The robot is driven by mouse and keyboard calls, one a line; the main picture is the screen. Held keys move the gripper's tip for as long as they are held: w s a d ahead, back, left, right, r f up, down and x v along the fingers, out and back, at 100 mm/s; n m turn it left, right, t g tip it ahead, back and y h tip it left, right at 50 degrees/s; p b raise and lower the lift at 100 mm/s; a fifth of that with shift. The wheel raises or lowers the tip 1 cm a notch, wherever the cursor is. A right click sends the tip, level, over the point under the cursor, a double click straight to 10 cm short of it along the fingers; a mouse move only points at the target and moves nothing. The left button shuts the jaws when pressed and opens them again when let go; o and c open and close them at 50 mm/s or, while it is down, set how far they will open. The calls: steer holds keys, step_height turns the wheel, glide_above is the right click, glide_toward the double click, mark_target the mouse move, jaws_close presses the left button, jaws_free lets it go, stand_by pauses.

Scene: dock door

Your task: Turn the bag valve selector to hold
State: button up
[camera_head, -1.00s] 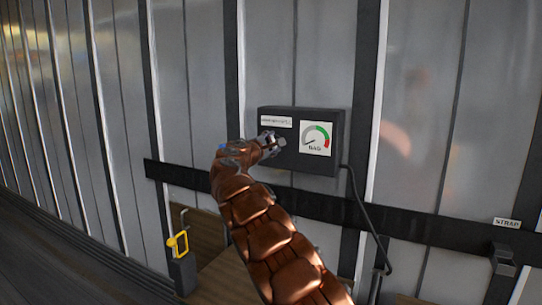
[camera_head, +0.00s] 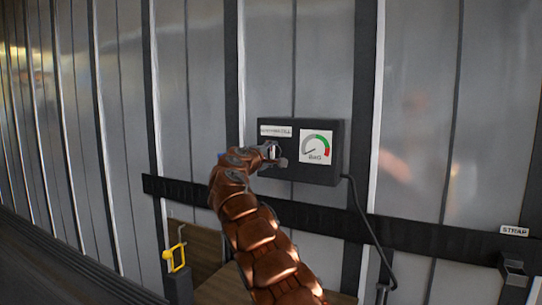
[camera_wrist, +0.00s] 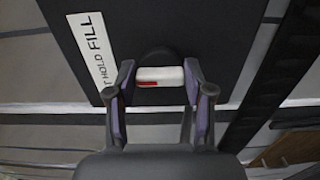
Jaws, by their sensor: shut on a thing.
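The dark valve box (camera_head: 330,170) is fixed to the metal wall, with a white label strip along its top left. The selector (camera_wrist: 165,73) is a white bar with a red mark on a dark round base. My gripper (camera_head: 275,152) is at the box's left half, and in the wrist view my gripper (camera_wrist: 159,78) has one finger at each end of the bar, shut on it. In the head view my gripper mostly hides the selector.
A gauge (camera_head: 316,148) marked BAG on the box has its needle at lower left. A black cable (camera_head: 366,222) hangs from the box. A dark rail (camera_head: 420,230) crosses the wall below. A yellow handle (camera_head: 174,256) is at lower left, a STRAP label (camera_head: 514,230) at right.

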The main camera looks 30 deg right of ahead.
steer(key=shift+d, duration=0.1)
steer(key=o, duration=0.9)
steer(key=shift+o, duration=1.3)
steer(key=shift+a, duration=0.2)
steer(key=shift+s+a, duration=0.25)
steer(key=shift+a, duration=0.2)
steer(key=shift+s+a+r, duration=0.1)
steer(key=shift+s+a, duration=0.6)
steer(key=shift+a, duration=0.45)
glide_toward(272, 152)
steer(key=shift+v, duration=1.15)
